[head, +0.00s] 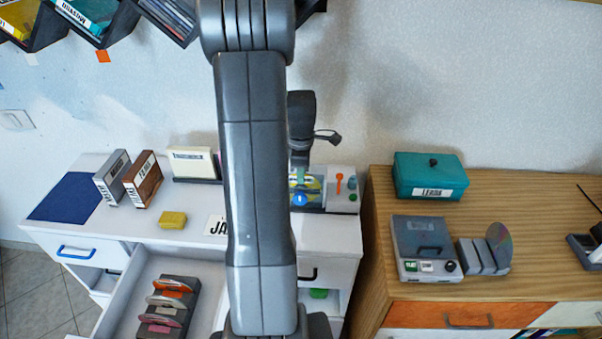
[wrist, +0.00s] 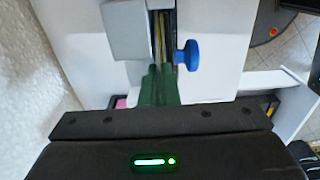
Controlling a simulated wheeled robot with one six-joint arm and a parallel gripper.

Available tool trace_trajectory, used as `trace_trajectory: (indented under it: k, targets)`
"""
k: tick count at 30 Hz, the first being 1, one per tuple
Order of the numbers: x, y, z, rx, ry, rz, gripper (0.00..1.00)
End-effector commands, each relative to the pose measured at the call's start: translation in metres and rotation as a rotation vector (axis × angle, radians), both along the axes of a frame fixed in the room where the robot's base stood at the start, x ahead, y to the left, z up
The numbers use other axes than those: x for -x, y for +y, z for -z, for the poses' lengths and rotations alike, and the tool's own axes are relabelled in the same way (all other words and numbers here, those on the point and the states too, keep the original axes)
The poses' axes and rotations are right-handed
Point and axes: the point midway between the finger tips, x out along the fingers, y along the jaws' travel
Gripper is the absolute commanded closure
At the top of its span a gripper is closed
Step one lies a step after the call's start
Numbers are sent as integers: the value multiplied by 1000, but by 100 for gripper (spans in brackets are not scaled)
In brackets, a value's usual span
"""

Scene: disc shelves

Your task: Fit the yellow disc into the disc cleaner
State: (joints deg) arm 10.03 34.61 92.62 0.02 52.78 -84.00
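A small grey device with a blue knob (head: 300,199) stands at the back of the white desk, partly behind my arm; I take it for the disc cleaner. In the wrist view its blue knob (wrist: 188,55) is beside a narrow slot. Thin yellowish edges (wrist: 160,38) show in that slot; they may be the yellow disc, but I cannot tell. My gripper (head: 302,160) is down close to this device. A dark green part (wrist: 158,88) lies between the device and my gripper body. The fingertips are not clear, so open or shut does not show.
An open drawer holds a dark rack (head: 183,322) with orange and pink discs. A wooden cabinet (head: 540,235) on the right carries a grey player (head: 424,240), a disc stand (head: 478,257) and a teal box (head: 430,176).

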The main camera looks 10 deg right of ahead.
Motion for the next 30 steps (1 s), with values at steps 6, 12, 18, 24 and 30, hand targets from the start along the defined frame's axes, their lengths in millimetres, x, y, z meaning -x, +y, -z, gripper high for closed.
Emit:
trace_trajectory:
  k: [6,12,18,24,30]
  targets:
    - [0,0,3,0,0,0,83]
    - [0,0,2,0,0,0,77]
    - [0,0,-2,0,-1,0,77]
    - [-1,0,-33,1,-7,0,77]
    - [-1,0,-78,1,-7,0,77]
